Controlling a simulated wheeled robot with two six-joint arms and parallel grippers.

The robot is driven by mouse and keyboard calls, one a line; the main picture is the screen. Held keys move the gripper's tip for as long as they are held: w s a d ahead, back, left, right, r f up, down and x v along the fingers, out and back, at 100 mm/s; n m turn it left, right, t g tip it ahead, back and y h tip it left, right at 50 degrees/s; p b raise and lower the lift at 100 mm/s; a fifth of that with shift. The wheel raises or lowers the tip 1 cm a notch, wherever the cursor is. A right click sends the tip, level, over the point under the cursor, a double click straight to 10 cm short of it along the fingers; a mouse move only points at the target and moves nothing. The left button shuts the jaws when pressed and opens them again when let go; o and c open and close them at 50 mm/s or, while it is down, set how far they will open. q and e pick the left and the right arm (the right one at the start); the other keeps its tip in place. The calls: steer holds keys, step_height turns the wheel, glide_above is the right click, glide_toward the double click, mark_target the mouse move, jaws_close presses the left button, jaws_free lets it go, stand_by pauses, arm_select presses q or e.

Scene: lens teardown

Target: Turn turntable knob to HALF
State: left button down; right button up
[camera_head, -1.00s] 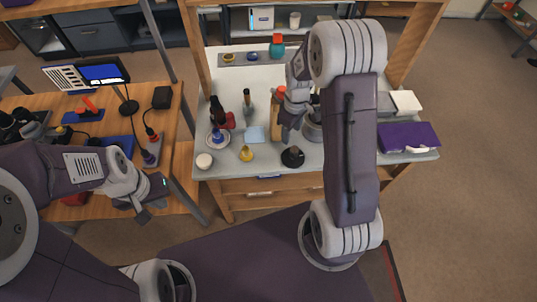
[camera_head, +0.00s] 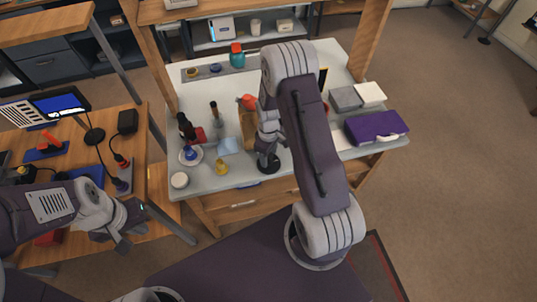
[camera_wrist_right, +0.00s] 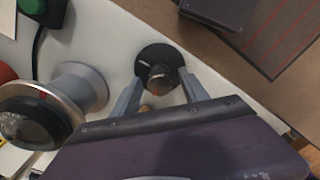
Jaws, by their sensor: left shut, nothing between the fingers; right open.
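A round black base with a dark knob-like top (camera_head: 268,164) stands near the front edge of the white-topped bench; I take it for the turntable knob, but no marking is readable. In the right wrist view this knob (camera_wrist_right: 160,74) lies between the fingertips. My right gripper (camera_wrist_right: 160,82) is open, one finger on each side of it; contact cannot be told. In the head view my right arm hides part of the knob. My left gripper (camera_head: 122,243) is shut and empty, low at the left, away from the bench.
A silver-rimmed lens-like cylinder (camera_wrist_right: 42,112) lies close left of the right gripper. A purple case (camera_head: 376,127) sits at the right. The bench's front edge is close.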

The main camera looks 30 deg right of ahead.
jaws_close()
steer(key=shift+m, duration=0.3)
steer(key=m, duration=0.3)
steer(key=shift+m, duration=0.3)
steer(key=m, duration=0.4)
steer(key=shift+m+p, duration=0.3)
steer(key=shift+p, duration=0.1)
steer(key=m, duration=0.4)
steer(key=shift+m+p, duration=0.3)
steer(key=shift+m, duration=2.2)
